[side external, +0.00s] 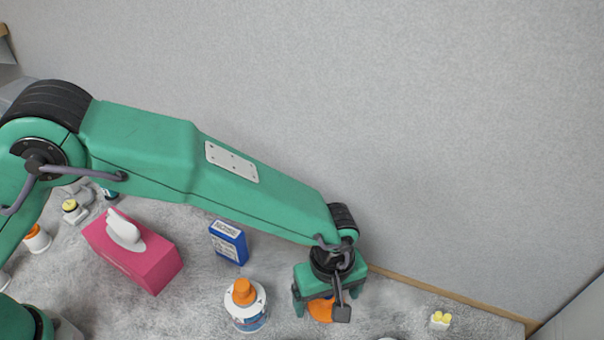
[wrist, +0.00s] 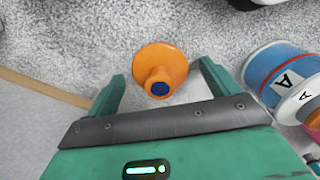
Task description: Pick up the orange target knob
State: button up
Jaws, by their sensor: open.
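The orange knob (wrist: 160,68) has a wide round flange and a narrower stem with a dark blue end. It shows between the two fingers of my gripper (wrist: 163,75) in the wrist view, with a gap on each side. In the side view only part of the orange knob (side external: 321,311) shows under my gripper (side external: 326,300), whose body hides the rest. The fingers are open and point down around it. I cannot tell the height between fingertips and knob.
A white and blue canister with an orange top (side external: 245,312) stands left of my gripper. A blue box (side external: 228,243) and a pink tissue box (side external: 135,255) stand farther left. A small yellow-topped object (side external: 440,320) lies to the right. A wall with a wooden edge (side external: 450,298) runs behind.

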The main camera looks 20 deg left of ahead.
jog(key=c, duration=1.1)
jog(key=shift+r, duration=0.15)
jog(key=shift+r, duration=0.5)
jog(key=r, duration=0.3)
jog(key=shift+s+d+r, duration=0.1)
jog(key=shift+s, duration=0.1)
jog(key=s+d+r, duration=0.1)
jog(key=s+r, duration=0.5)
jog(key=s, duration=0.5)
jog(key=shift+d+r, duration=0.3)
jog(key=shift+s, duration=0.1)
